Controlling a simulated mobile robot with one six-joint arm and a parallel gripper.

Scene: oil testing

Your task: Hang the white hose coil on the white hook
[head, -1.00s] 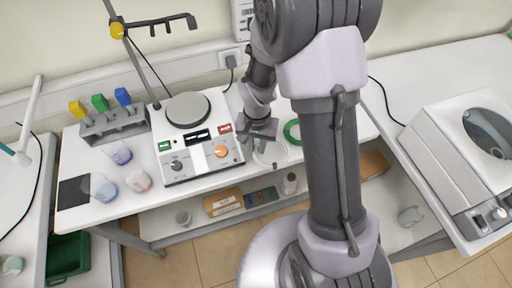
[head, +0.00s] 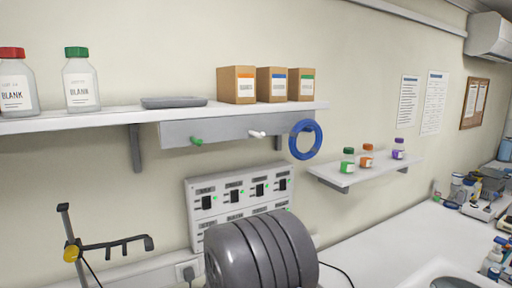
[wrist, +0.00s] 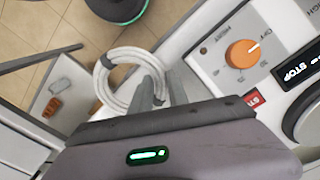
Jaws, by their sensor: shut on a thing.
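The white hook (head: 257,134) sticks out of a grey rail (head: 225,130) under the wall shelf in the head view. A green hook (head: 197,141) is to its left, and a blue hose coil (head: 305,140) hangs at the rail's right end. The white hook is bare. The white hose coil (wrist: 104,82) shows in the wrist view, a round bundle of several loops. My gripper (wrist: 161,84) is shut on the coil's right side, beside the white instrument with the orange knob. My gripper is outside the head view.
Bottles and boxes (head: 237,85) stand on the shelf (head: 120,117) above the rail. A small shelf (head: 365,172) with vials is at right. A switch panel (head: 238,195) is below.

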